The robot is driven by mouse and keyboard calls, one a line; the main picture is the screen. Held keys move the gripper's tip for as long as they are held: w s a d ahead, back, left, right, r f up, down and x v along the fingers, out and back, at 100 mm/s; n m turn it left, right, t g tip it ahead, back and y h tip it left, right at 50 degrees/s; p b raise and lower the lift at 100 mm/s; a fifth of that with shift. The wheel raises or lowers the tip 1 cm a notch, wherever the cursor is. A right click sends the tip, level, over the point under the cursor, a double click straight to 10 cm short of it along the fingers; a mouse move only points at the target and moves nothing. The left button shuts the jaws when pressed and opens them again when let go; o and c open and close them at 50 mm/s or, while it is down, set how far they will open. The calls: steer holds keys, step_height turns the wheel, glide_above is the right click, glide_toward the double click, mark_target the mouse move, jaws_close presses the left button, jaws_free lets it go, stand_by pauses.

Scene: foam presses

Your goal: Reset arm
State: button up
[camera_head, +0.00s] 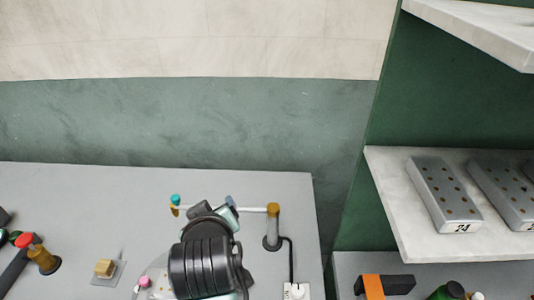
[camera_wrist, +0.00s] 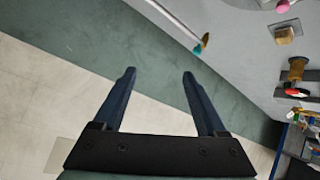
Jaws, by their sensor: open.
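My gripper shows in the wrist view (camera_wrist: 158,78), with its two dark fingers spread apart and nothing between them. Behind the fingers are the green and cream wall surfaces. In the head view my black arm is folded over the grey table (camera_head: 90,190), and it hides part of the tabletop; the fingers are hard to make out there. A thin white bar with a teal knob (camera_head: 175,198) at its left end and an ochre-topped post (camera_head: 272,225) at its right stands behind my arm. The bar's teal end also shows in the wrist view (camera_wrist: 198,48), beyond the right finger and apart from it.
A red-topped brass piece (camera_head: 40,255) and a tan block (camera_head: 105,268) on a small plate are at the left. A pink knob (camera_head: 144,282) is beside my arm. At the right, a white shelf (camera_head: 400,215) holds grey drilled blocks (camera_head: 445,195), one marked 24.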

steer(key=w+d+r+m+t+b, duration=0.25)
steer(key=r+t, duration=0.25)
steer(key=r, duration=0.8)
steer(key=s+d+r+m+t, duration=0.1)
steer(key=s+r+t, duration=0.3)
steer(key=r, duration=0.5)
steer(key=s+d+r+m+t+h+b, duration=0.1)
steer(key=s+d+r+m+t, duration=0.1)
steer(key=s+d+r+t, duration=0.2)
steer(key=s+d+r+m+t+h+b, duration=0.1)
steer(key=s+d+r+t, duration=0.2)
steer(key=s+r, duration=0.4)
step_height(320, 180, up, 7)
steer(key=shift+f+t, duration=0.2)
steer(key=shift+t, duration=0.3)
steer(key=shift+a, duration=0.1)
steer(key=shift+c, duration=0.2)
